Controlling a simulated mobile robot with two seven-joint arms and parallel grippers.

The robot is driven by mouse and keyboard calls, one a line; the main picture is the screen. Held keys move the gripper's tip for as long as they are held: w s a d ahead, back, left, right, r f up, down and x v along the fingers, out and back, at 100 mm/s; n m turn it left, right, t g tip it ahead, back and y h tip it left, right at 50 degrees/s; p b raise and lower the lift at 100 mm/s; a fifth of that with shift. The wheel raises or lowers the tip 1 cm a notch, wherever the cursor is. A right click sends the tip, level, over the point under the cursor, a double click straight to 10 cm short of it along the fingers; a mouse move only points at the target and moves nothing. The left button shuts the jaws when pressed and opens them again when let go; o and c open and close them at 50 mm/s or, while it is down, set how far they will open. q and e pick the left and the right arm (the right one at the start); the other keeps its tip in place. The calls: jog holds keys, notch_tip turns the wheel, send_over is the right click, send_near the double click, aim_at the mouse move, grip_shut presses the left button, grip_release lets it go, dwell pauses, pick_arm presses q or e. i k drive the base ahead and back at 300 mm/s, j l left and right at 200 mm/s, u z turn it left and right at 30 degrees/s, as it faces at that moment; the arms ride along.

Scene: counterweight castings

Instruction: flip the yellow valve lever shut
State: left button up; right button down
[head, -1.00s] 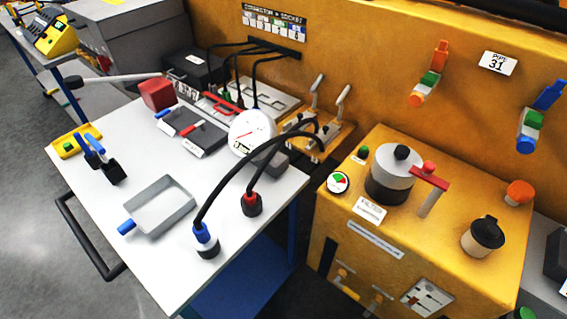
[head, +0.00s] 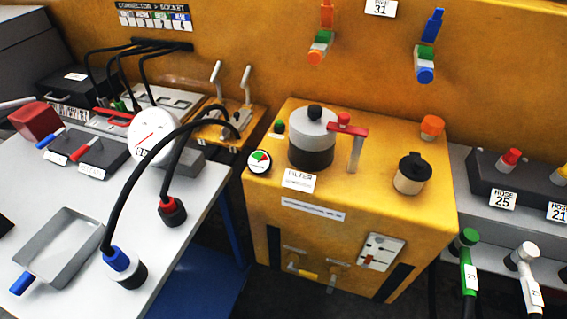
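A small yellow lever (head: 303,273) sits low on the front face of the yellow cabinet (head: 440,205), beside a similar grey fitting (head: 337,277). The lever appears to lie roughly crosswise; it is too small to tell its exact setting. Neither of my grippers is in the head view, and nothing is seen touching the lever.
The cabinet top holds a filter canister (head: 311,150), a red-handled lever (head: 345,130), a black-capped pot (head: 412,173) and an orange knob (head: 432,126). A white cart (head: 190,230) with cables and a grey tray (head: 62,245) stands left. Hoses (head: 467,260) hang right.

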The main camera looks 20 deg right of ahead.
aim_at(303, 273)
jog(key=l+z, duration=0.15)
jog(key=z, duration=0.55)
jog(key=k+l+u, duration=0.1)
jog(key=k+l, duration=0.1)
jog(key=k, duration=0.05)
